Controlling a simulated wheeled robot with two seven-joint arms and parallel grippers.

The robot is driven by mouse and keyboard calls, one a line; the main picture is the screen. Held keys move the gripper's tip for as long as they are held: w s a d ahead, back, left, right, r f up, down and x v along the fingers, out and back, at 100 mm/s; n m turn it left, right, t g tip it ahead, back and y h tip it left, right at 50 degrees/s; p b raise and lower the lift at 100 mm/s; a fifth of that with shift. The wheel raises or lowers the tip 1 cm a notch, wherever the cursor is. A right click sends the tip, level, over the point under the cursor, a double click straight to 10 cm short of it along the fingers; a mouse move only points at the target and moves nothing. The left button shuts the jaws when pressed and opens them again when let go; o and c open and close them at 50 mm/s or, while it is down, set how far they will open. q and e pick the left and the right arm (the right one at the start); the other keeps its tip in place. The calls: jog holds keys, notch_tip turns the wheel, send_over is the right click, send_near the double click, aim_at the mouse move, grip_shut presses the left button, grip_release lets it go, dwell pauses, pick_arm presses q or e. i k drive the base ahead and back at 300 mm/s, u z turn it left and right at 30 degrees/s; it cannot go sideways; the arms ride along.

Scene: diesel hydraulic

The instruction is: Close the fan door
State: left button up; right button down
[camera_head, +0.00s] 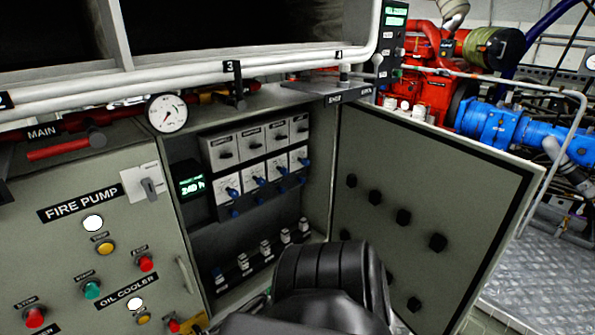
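A grey cabinet door (425,205) with a dark edge stands wide open on the right side of the cabinet. Several black knobs show on its face. I cannot read a fan label on it. The open cabinet (190,237) shows rows of switches, blue knobs and a small green display inside. A black rounded part of my own arm (330,272) rises at the bottom centre, in front of the door's lower left and the cabinet's lower right. No gripper fingers can be made out.
The fire pump panel (75,245) with buttons and lamps is at the left. A gauge (167,113) and white pipes (200,73) run above the cabinet. A red engine (425,75), a blue pump (490,124) and a handrail (560,150) stand behind the door. Metal floor (545,275) shows at right.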

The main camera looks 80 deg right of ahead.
aim_at(441, 208)
jog(key=u, duration=0.85)
jog(key=k, duration=2.7)
jog(key=z, duration=2.05)
jog(key=i, duration=0.5)
jog(key=u, duration=1.5)
jog(key=k, duration=0.55)
jog(key=z, duration=0.05)
